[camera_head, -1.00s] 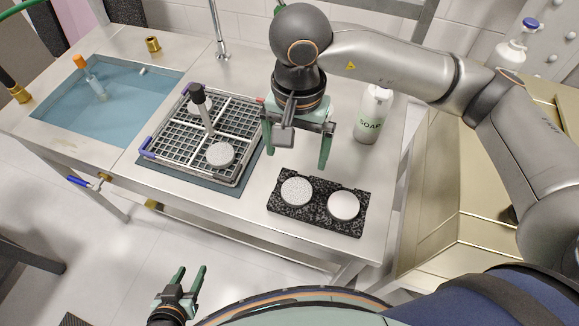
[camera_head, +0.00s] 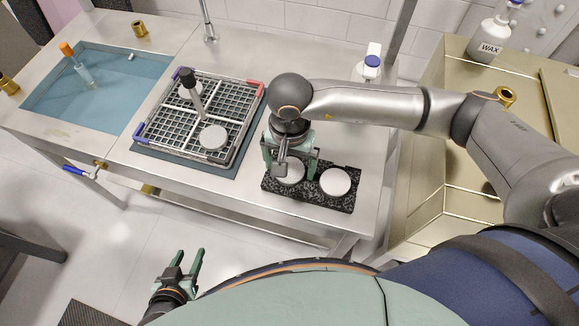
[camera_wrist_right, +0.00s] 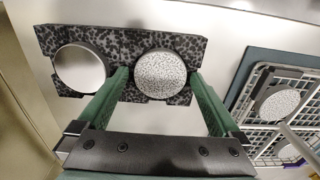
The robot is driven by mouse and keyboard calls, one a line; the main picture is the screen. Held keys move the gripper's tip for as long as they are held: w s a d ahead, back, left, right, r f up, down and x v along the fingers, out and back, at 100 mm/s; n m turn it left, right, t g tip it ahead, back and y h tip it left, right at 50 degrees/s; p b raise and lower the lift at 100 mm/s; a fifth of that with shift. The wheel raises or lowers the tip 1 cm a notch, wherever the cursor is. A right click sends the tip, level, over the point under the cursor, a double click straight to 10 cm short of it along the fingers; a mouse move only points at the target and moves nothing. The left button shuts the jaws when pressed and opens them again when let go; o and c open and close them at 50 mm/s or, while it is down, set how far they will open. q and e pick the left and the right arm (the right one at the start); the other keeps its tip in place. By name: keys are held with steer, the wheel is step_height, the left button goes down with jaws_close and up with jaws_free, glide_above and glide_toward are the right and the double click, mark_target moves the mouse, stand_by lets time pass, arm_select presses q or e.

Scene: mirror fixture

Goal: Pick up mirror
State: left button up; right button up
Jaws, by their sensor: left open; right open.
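A black speckled fixture (camera_head: 315,200) lies near the table's front edge with two round mirrors in it. The right-hand mirror (camera_head: 335,182) looks smooth and bright in the wrist view (camera_wrist_right: 79,69). The left-hand mirror (camera_head: 292,175) has a speckled face in the wrist view (camera_wrist_right: 160,74); my right gripper partly hides it in the head view. My right gripper (camera_head: 291,168) is open over this left-hand mirror, its fingers to either side of it in the wrist view (camera_wrist_right: 160,80). Contact cannot be told. My left gripper (camera_head: 189,256) is open and empty, low in front of the table.
A grey rack (camera_head: 160,135) on a dark mat holds two more discs, one at the front (camera_head: 213,137), and an upright black-topped tool (camera_head: 190,85). A water basin (camera_head: 85,90) is at left. A blue-capped bottle (camera_head: 370,68) stands behind my right arm.

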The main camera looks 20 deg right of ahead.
mark_target(289, 158)
steer(key=c, duration=1.3)
steer(key=shift+r, duration=0.1)
steer(key=shift+r, duration=0.25)
step_height(289, 158, up, 2)
steer(key=shift+r, duration=0.15)
steer(key=s+a+r, duration=0.1)
steer(key=s+r, duration=0.2)
steer(key=s, duration=0.1)
steer(key=s+a+r+b, duration=0.1)
steer(key=s+a+r, duration=0.1)
steer(key=s+r, duration=0.1)
steer(key=s+a+r+b, duration=0.1)
steer(key=s+a+r, duration=0.1)
steer(key=s+r, duration=0.2)
steer(key=shift+s, duration=1.05)
